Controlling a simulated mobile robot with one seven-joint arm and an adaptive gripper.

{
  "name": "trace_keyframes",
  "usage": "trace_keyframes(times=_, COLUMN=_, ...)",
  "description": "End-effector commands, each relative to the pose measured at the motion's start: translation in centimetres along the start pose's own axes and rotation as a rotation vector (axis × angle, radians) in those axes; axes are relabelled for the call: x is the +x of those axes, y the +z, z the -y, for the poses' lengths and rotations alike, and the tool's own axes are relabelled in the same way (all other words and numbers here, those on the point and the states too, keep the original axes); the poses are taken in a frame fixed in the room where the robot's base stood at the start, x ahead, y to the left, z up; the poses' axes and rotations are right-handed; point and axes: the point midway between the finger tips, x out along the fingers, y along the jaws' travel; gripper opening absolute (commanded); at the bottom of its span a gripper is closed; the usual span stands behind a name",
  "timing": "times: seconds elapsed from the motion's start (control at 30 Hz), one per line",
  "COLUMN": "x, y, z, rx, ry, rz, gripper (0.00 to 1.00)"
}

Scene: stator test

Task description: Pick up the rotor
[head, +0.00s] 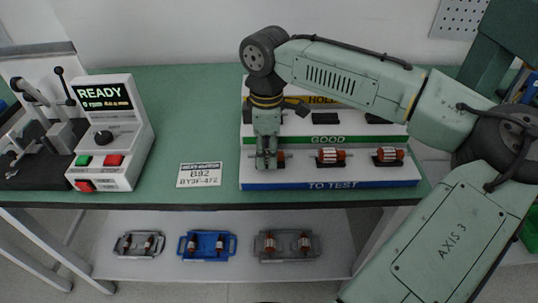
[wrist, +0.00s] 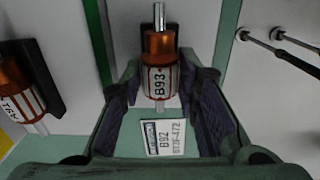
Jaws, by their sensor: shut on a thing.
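A copper-and-white rotor labelled B93 (wrist: 160,78) with a steel shaft sits between the two dark finger pads of my gripper (wrist: 161,90), which is shut on it. In the head view my gripper (head: 267,160) points down at the left end of the TO TEST row and hides most of this rotor. Whether the rotor is clear of its holder cannot be told. Two more rotors, a middle one (head: 330,156) and a right one (head: 388,154), lie in that row. A neighbouring rotor (wrist: 17,92) shows at the left of the wrist view.
The tiered rack (head: 215,185) label card reading B92 lies on the green table left of the rack. A test console (head: 110,140) showing READY stands farther left. Grey and blue trays (head: 183,247) with rotors are on the lower shelf. Green tabletop between console and rack is mostly clear.

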Motion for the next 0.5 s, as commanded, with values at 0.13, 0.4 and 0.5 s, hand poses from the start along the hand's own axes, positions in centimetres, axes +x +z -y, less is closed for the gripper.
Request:
trace_keyframes(times=0.13, x=-0.1, y=0.0, z=0.0, rx=0.0, ry=0.002, rz=-0.001, gripper=0.0)
trace_keyframes(times=0.4, x=-0.6, y=-0.1, z=-0.1, rx=0.0, ry=0.002, rz=-0.002, gripper=0.0)
trace_keyframes(times=0.5, x=-1.4, y=-0.1, z=-0.1, rx=0.0, ry=0.003, rz=-0.003, gripper=0.0)
